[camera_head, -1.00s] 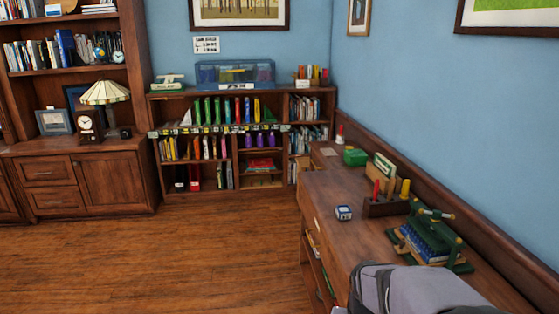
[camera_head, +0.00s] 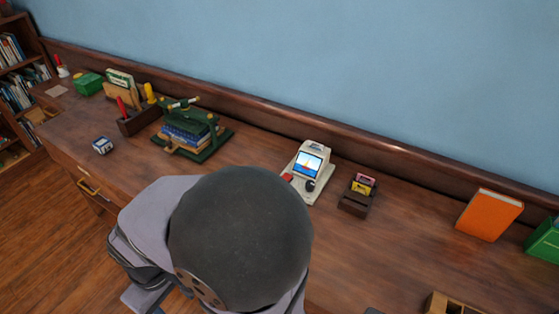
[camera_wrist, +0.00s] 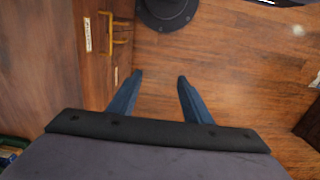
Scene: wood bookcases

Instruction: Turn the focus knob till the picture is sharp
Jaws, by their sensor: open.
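A small white viewer (camera_head: 308,170) with a lit screen stands on the wooden desk (camera_head: 400,245), toward the wall. Its screen (camera_head: 308,164) shows a small picture in blue and orange; I cannot tell how sharp it is. A dark round knob (camera_head: 310,186) sits at the front of its base, with a red part (camera_head: 287,177) to the left. My gripper (camera_wrist: 160,82) shows in the wrist view with two blue fingers apart and nothing between them. It points down at the floor beside the desk, away from the viewer. My arm hides part of the desk in the head view.
A dark holder with small cartridges (camera_head: 359,194) stands right of the viewer. A green book press (camera_head: 192,133) is left of it. An orange book (camera_head: 489,214) stands further right. Drawer handles (camera_wrist: 107,36) jut from the desk front. Desk between holder and orange book is clear.

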